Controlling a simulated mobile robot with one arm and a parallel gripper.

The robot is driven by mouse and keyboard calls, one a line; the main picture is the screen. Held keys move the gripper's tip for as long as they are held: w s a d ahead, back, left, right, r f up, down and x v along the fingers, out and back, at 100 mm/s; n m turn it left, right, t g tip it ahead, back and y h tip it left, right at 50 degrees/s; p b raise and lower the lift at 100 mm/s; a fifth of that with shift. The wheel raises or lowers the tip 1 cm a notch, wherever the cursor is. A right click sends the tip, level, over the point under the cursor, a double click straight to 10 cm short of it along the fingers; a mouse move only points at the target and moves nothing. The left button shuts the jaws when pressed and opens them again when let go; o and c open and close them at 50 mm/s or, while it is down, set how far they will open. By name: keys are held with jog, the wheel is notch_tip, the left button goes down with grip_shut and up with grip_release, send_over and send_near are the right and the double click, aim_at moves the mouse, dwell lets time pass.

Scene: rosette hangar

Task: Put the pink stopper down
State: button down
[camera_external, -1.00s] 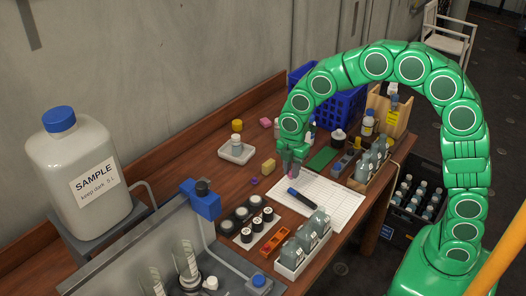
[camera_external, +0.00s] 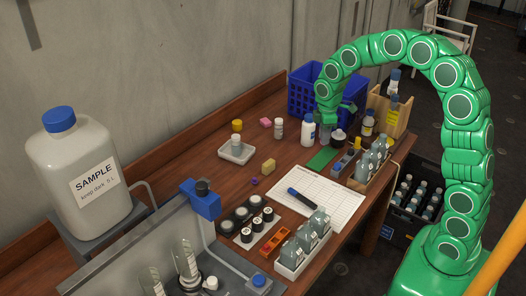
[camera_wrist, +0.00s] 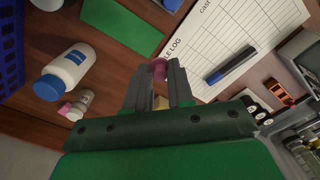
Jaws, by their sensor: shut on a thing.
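My gripper (camera_wrist: 160,75) is shut on the pink stopper (camera_wrist: 158,68), which shows between its fingertips in the wrist view. In the external view my gripper (camera_external: 326,136) is over the back part of the table, close to the white bottle with a blue cap (camera_external: 308,131) and the far end of the green mat (camera_external: 322,159). I cannot make out the stopper there. The wrist view shows the green mat (camera_wrist: 120,25) and the white bottle (camera_wrist: 68,70) ahead and to the left of the fingers.
A log sheet (camera_external: 320,208) with a dark blue marker (camera_external: 301,197) lies nearer the front. A blue crate (camera_external: 300,95) stands behind the gripper. A rack of bottles (camera_external: 362,182) is to the right. Bare wood shows left of the mat.

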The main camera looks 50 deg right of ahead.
jog(key=w+f, duration=0.3)
jog(key=w, duration=0.1)
jog(key=w+d+f, duration=0.1)
jog(key=w+f, duration=0.2)
jog(key=w, duration=0.1)
jog(key=w+d+f, duration=0.1)
jog(key=w+f, duration=0.2)
jog(key=w, duration=0.2)
jog(key=shift+d, duration=0.2)
jog(key=shift+w+f, duration=0.25)
jog(key=shift+f, duration=1.7)
jog(key=shift+f, duration=0.1)
jog(key=c, duration=1)
grip_release()
